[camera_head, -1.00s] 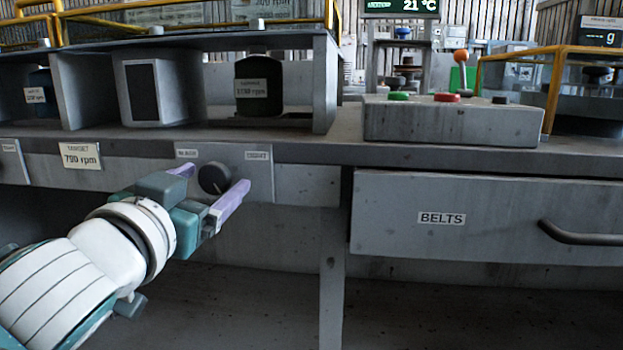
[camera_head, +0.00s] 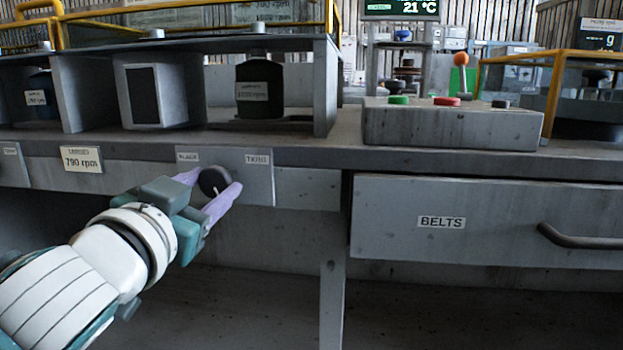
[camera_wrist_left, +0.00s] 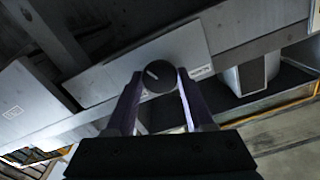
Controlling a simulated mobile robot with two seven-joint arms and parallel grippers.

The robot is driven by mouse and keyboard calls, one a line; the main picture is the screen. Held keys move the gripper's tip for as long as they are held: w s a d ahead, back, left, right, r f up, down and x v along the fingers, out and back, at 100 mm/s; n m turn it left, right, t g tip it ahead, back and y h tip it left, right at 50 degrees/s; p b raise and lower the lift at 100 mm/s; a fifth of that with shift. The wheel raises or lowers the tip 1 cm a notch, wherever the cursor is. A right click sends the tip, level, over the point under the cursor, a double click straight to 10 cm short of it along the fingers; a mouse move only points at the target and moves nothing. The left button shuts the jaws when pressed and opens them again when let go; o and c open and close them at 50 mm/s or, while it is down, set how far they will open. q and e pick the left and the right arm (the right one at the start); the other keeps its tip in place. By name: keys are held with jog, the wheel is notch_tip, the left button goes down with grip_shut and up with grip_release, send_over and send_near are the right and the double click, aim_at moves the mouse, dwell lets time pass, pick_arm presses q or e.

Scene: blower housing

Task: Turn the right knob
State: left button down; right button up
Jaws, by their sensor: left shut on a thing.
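The right knob (camera_head: 212,180) is a dark round knob on a grey plate (camera_head: 258,187) on the bench front, under two small labels. My left gripper (camera_head: 212,187) has its two purple fingers on either side of the knob and is shut on it. In the left wrist view the knob (camera_wrist_left: 158,76) sits between the fingertips, with a pale pointer line on its face. My right gripper is in neither view now.
A "790 rpm" target card (camera_head: 81,159) is left of the plate. A "BELTS" drawer (camera_head: 480,200) with a handle is to the right. Above are a shelf with a dark labelled unit (camera_head: 259,88) and a button box (camera_head: 450,122). The space below the bench front is open.

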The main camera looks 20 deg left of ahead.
pick_arm(q)
jog(key=shift+m, duration=0.9)
jog(key=shift+c, duration=1.4)
grip_release()
jog(key=p+v, duration=0.1)
jog(key=v, duration=0.9)
jog(key=shift+a, duration=0.1)
